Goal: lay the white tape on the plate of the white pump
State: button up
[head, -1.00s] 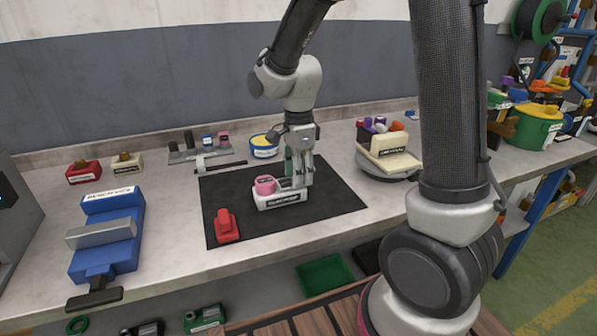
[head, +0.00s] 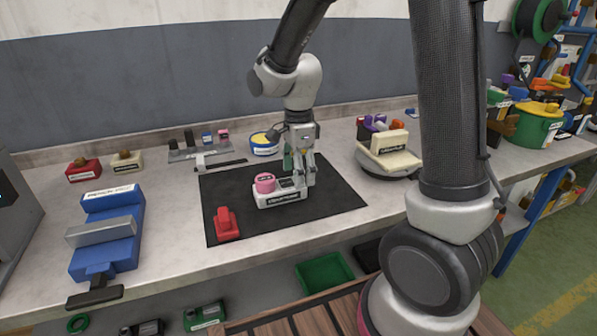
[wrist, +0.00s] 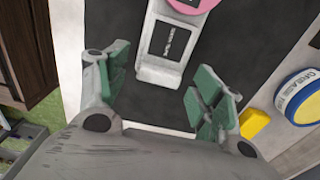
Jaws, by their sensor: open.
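The white tape (head: 283,197) is a white dispenser with a label and a pink roll on its left end. It lies on the black mat; the wrist view shows its plain end (wrist: 158,74) and part of the roll. My gripper (head: 303,180) is at its right end, pointing down. In the wrist view the green-padded fingers (wrist: 161,80) are apart, with the plain end between their tips; I see no grip. The white pump is not clearly identifiable; a cream piece with a flat plate (head: 396,161) and an upright labelled block stands on the round turntable at right.
A red tool (head: 227,224) lies on the black mat (head: 325,212), left of the tape. A blue vise (head: 106,235) stands at left. A blue-and-yellow round tin (head: 264,145) is behind the gripper. The mat's right and front parts are clear.

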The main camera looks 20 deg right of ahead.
notch_tip(320, 180, up, 12)
jog(key=s+d+r+n+t, duration=0.2)
jog(key=s+d+n, duration=0.4)
jog(key=s+n, duration=0.3)
jog(key=s+d+r+n+t, duration=0.2)
jog(key=s+d+n, duration=0.4)
jog(key=s+n, duration=0.3)
jog(key=shift+s+d+r, duration=0.15)
jog(key=shift+s+d, duration=0.15)
jog(key=shift+s, duration=0.2)
dwell(0.9)
